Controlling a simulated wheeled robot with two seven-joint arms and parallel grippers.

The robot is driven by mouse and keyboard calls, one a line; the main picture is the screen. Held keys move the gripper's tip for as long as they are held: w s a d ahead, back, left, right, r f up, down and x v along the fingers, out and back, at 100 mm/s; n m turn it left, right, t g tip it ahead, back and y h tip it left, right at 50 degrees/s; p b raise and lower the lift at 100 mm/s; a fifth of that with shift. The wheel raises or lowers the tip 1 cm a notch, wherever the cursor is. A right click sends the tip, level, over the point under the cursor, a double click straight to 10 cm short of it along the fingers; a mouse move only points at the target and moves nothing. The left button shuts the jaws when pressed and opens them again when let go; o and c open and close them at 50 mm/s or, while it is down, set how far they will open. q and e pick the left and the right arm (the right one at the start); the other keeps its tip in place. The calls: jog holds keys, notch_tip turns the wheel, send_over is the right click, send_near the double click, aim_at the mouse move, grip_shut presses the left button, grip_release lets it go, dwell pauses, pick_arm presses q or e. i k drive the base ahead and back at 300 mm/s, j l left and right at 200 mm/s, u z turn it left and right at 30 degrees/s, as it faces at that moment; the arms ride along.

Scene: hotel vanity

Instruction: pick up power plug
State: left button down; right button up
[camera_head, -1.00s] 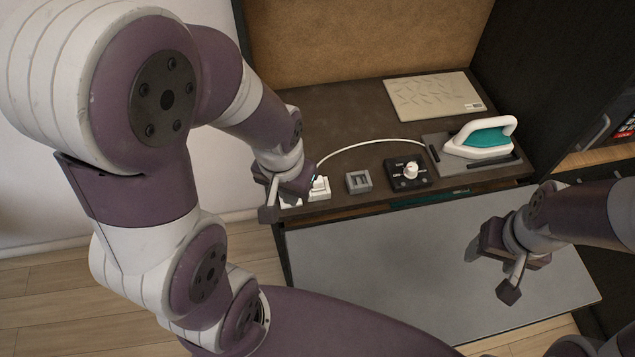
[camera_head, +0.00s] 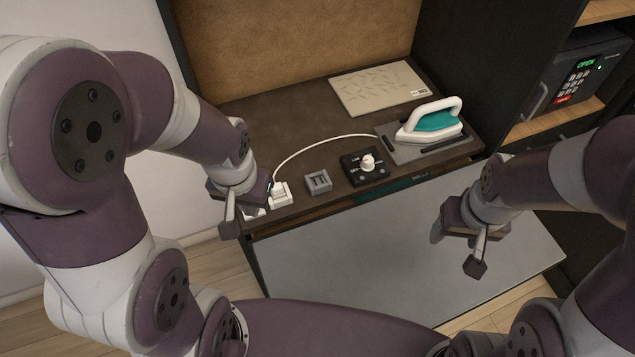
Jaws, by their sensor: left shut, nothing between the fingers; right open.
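The white power plug (camera_head: 278,188) is at the left front of the dark vanity top, on or in a white socket block (camera_head: 283,199). Its white cord (camera_head: 318,141) arcs right to the iron. I cannot tell how far the plug is seated. My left gripper (camera_head: 246,216) is just left of the plug, at the vanity's front left corner. It is shut with nothing in it and hides part of the white block. My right gripper (camera_head: 456,248) is open and empty above the grey panel in front, well right of the plug.
A grey holder (camera_head: 318,182) and a black dial box (camera_head: 364,167) stand right of the plug. A white and teal iron (camera_head: 433,122) rests on a grey pad (camera_head: 394,147). A patterned board (camera_head: 379,88) lies behind. A safe (camera_head: 577,81) stands on the right shelf.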

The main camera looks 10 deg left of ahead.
aim_at(278, 192)
jog(key=k+j+z, duration=0.1)
jog(key=j+z, duration=0.15)
jog(key=k+j+z, duration=0.25)
jog(key=j, duration=0.15)
jog(key=k+j+z, duration=0.2)
jog(key=j, duration=0.15)
jog(key=i+j+z, duration=0.15)
jog(key=j+z, duration=0.25)
jog(key=j, duration=0.15)
jog(key=j+z, duration=0.4)
jog(key=j, duration=0.15)
jog(key=j+z, duration=0.4)
jog(key=j, duration=0.2)
jog(key=i, duration=0.05)
